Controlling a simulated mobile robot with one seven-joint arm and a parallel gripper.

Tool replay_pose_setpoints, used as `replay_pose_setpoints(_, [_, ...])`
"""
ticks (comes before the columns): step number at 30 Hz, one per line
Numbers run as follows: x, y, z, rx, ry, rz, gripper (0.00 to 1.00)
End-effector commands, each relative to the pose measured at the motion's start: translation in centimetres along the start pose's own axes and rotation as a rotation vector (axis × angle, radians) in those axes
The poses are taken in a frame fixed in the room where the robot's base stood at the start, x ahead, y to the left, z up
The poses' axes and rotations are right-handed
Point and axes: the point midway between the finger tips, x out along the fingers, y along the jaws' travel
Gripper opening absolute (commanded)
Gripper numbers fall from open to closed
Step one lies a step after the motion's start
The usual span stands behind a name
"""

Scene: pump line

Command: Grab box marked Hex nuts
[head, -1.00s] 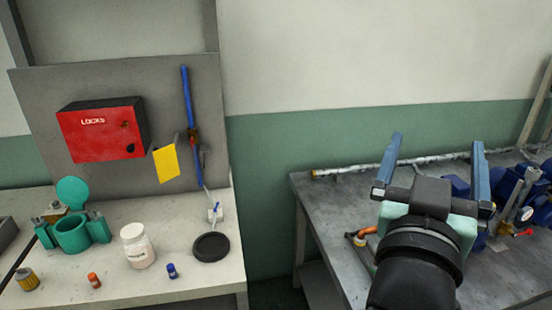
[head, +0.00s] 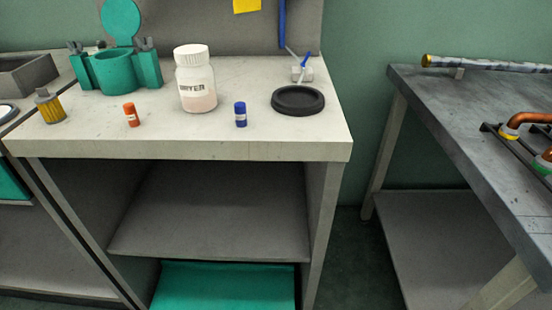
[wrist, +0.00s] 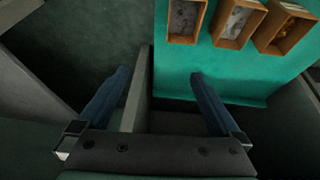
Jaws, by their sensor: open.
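In the wrist view three small open brown boxes stand in a row on a green surface: a left box (wrist: 187,20), a middle box (wrist: 236,23) and a right box (wrist: 285,27). Each has something in it, too small to make out. I see no readable label, so I cannot tell which is marked Hex nuts. My gripper (wrist: 160,74) is open and empty, below and left of the boxes in the picture. It is out of the head view.
A green mat (head: 225,287) lies low under the workbench (head: 200,148), beneath a grey shelf (head: 210,210). On the bench stand a white jar (head: 195,85), a green pot (head: 117,72) and a black disc (head: 298,100). A second table (head: 450,105) is at right.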

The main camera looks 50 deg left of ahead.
Motion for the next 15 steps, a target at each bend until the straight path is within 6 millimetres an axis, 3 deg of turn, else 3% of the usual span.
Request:
replay_pose_setpoints(1, [2.1, -1.1, 2.1, -0.013, -0.033, -0.021, 1.0])
replay_pose_setpoints(5, [3.6, -2.5, 4.8, -0.03, -0.085, -0.051, 1.0])
replay_pose_setpoints(15, [8.7, -3.2, 6.0, -0.037, -0.098, -0.058, 1.0])
